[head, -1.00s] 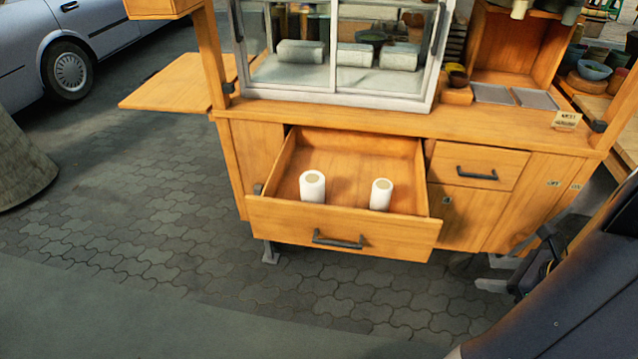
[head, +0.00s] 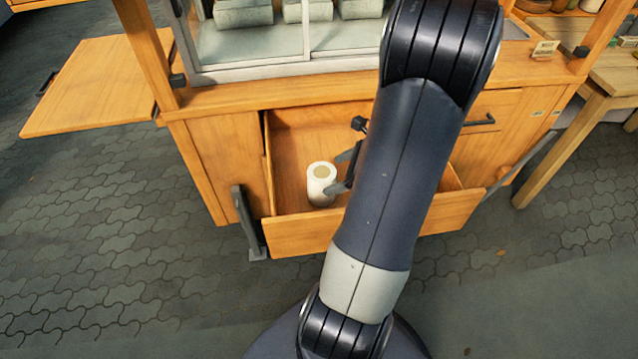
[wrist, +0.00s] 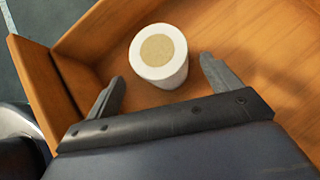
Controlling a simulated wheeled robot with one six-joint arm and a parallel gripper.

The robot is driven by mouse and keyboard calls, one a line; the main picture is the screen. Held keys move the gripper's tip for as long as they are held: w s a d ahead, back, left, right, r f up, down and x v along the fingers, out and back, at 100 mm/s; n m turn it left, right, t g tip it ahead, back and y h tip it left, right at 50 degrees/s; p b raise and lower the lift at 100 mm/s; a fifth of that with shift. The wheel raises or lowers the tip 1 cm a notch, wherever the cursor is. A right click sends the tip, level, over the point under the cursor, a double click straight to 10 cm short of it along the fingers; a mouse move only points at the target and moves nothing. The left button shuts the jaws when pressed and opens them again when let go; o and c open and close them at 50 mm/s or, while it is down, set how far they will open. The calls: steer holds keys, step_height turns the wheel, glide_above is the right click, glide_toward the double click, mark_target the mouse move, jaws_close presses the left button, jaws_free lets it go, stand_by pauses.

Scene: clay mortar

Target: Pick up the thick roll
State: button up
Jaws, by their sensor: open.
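A white roll (head: 321,188) with a tan core end stands upright in the open wooden drawer (head: 290,237). In the wrist view the same roll (wrist: 160,58) appears ahead of my gripper (wrist: 162,70), framed by its two spread fingers. The gripper is open and empty. In the head view the gripper (head: 341,172) is just right of the roll, partly hidden behind my arm. I cannot tell whether the fingertips touch the roll. The second, slimmer-looking roll seen earlier is not visible now; my arm covers the right part of the drawer.
The drawer's walls (wrist: 40,75) rise close to my gripper on the left. The wooden cart counter (head: 280,93) and a glass case (head: 250,45) stand above and behind the drawer. A side shelf (head: 95,80) juts out left. Paved ground is free in front.

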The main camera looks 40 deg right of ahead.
mark_target(322, 179)
steer(key=shift+o, duration=0.5)
steer(key=b+x, duration=0.1)
steer(key=x, duration=0.5)
steer(key=shift+w+d+f, duration=0.1)
steer(key=shift+f, duration=0.05)
steer(key=shift+c, duration=0.2)
steer(key=c, duration=1.1)
